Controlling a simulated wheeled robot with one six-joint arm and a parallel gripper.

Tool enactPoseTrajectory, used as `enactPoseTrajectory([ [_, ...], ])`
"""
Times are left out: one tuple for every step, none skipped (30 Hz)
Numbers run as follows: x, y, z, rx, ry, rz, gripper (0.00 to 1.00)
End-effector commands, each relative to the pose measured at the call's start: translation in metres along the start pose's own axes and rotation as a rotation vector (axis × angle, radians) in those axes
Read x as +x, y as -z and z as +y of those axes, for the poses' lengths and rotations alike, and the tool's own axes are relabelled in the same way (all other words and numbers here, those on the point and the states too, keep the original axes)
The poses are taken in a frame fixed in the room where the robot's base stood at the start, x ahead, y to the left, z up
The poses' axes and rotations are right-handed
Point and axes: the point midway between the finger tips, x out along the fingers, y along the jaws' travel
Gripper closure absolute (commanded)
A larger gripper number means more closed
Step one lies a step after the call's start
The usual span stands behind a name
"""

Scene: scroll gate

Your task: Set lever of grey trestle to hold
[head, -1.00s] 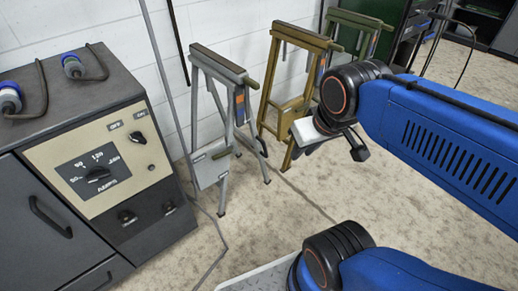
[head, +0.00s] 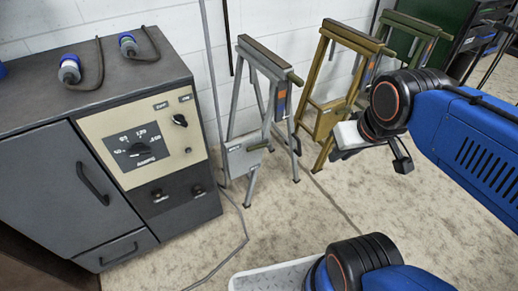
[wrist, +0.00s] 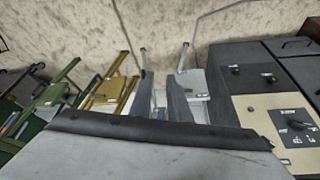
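The grey trestle (head: 240,157) stands upright against the white wall, right of the dark cabinet, in the head view. It has an orange mark on its right leg, a small handle on its lower panel and a stub near its top. I cannot tell which part is the lever or how it is set. In the wrist view the grey trestle (wrist: 194,80) lies beyond my gripper (wrist: 161,78), partly hidden by the fingers. The two dark fingers are apart with nothing between them. In the head view my gripper is right of the trestle, its fingertips not clear.
A yellow trestle (head: 322,75) and a green trestle (head: 407,42) stand to the right along the wall. A dark cabinet (head: 50,170) with a dial panel (head: 141,150) and blue plugs on top stands left.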

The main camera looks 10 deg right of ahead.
Motion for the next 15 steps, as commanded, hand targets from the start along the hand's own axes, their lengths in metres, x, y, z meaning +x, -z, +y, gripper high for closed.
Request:
enactPoseTrajectory([
  [0.000, 0.001, 0.000, 0.001, 0.000, -0.001, 0.97],
  [0.000, 0.001, 0.000, 0.004, 0.001, -0.002, 1.00],
  [0.000, 0.003, -0.001, 0.009, 0.002, -0.004, 1.00],
  [0.001, 0.004, -0.001, 0.014, 0.003, -0.007, 1.00],
  [0.001, 0.006, -0.002, 0.022, 0.004, -0.010, 1.00],
  [0.001, 0.010, -0.002, 0.036, 0.006, -0.015, 1.00],
  [0.002, 0.013, -0.003, 0.048, 0.009, -0.020, 1.00],
  [0.002, 0.017, -0.004, 0.062, 0.011, -0.025, 1.00],
  [0.004, 0.023, -0.006, 0.084, 0.014, -0.035, 1.00],
  [0.004, 0.027, -0.007, 0.103, 0.017, -0.041, 1.00],
  [0.005, 0.032, -0.008, 0.121, 0.019, -0.048, 1.00],
  [0.007, 0.039, -0.010, 0.148, 0.022, -0.058, 1.00],
  [0.009, 0.044, -0.011, 0.169, 0.023, -0.067, 1.00],
  [0.010, 0.049, -0.013, 0.188, 0.025, -0.073, 1.00],
  [0.012, 0.056, -0.014, 0.215, 0.027, -0.084, 1.00],
])
